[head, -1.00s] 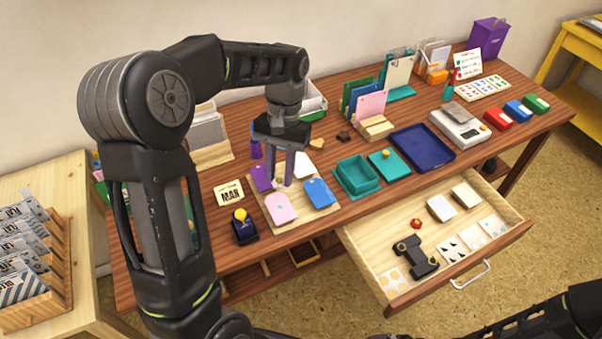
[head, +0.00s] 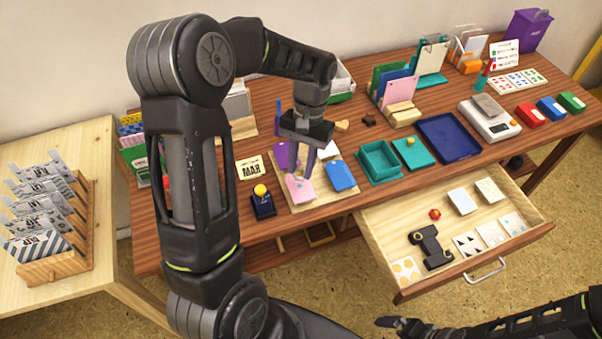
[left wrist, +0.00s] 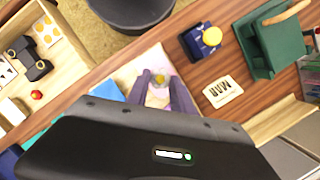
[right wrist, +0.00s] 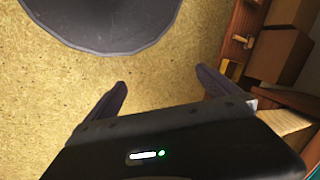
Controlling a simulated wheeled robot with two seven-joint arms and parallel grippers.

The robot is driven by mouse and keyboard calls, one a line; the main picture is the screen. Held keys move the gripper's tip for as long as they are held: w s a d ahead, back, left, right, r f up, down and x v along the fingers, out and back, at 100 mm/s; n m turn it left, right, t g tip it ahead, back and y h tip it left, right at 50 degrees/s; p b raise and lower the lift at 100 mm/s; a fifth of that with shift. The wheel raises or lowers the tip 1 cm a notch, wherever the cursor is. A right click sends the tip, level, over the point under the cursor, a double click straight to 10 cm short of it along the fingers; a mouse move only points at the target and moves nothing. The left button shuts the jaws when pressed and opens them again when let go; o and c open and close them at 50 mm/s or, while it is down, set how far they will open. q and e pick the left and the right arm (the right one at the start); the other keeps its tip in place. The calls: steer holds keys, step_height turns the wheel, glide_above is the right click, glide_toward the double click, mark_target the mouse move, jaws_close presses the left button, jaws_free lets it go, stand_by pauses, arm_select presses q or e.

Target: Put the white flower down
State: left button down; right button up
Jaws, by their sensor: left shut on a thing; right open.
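My left gripper (head: 305,176) is low over the cream board (head: 338,200), above the pink tag (head: 298,190). In the left wrist view its fingers (left wrist: 159,76) are shut on the small white flower (left wrist: 160,79), which has a yellow centre. The flower is over the pink tag; whether it touches the tag I cannot tell. In the head view the fingers mostly hide it. My right gripper (right wrist: 160,88) is open and empty above the floor; part of its arm is at the lower right of the head view.
On the board are a purple tag (head: 281,155) and a blue tag (head: 341,177). A navy stamp with a yellow knob (head: 262,205) stands just left. The teal box (head: 379,160) is to the right. The open drawer (head: 392,200) juts out in front.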

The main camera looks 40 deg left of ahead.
mark_target(302, 170)
arm_select(q)
steer(key=shift+f, duration=1.85)
steer(key=shift+f, duration=0.2)
steer(key=c, duration=1.1)
jaws_free()
steer(key=shift+r, duration=0.2)
steer(key=v, duration=1.2)
steer(key=shift+p, duration=0.3)
steer(key=shift+s, duration=0.15)
